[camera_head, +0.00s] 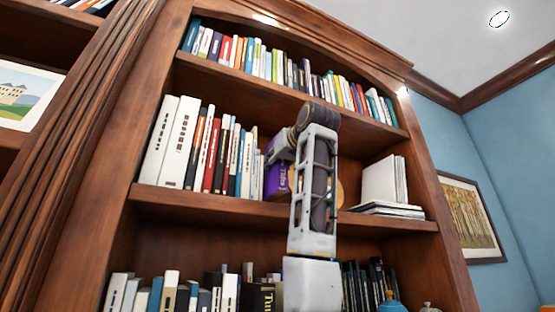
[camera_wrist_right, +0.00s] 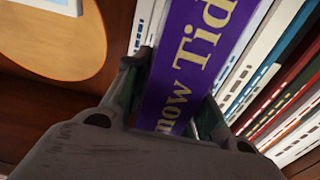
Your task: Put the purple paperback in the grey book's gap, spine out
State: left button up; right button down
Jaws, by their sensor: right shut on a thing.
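The purple paperback (camera_head: 278,178) is upright on the middle shelf, at the right end of the row of books. Its spine, with cream lettering, faces out towards me. In the right wrist view the purple paperback (camera_wrist_right: 198,50) lies between the fingers of my right gripper (camera_wrist_right: 170,108), which is shut on it. In the head view my right gripper (camera_head: 276,156) is at the book's upper part, and my arm hides what is to its right. Pale books show on both sides of it in the wrist view. I cannot tell which book is the grey one. My left gripper is not in view.
The row of books (camera_head: 207,150) stands to the left of the purple paperback. A round wooden disc (camera_wrist_right: 50,35) is on its other side. White books (camera_head: 384,183) stand and lie farther right. The shelf board (camera_head: 200,205) runs below, and another shelf of books is above.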

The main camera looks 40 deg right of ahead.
aim_at(283, 162)
jog(key=shift+p+x, duration=1.05)
jog(key=shift+x, duration=1.7)
jog(key=shift+f+b, duration=0.75)
jog(key=shift+f, duration=0.1)
jog(key=shift+f, duration=0.2)
jog(key=c, duration=1.1)
grip_release()
jog(key=v, duration=1.2)
jog(key=shift+s, duration=0.1)
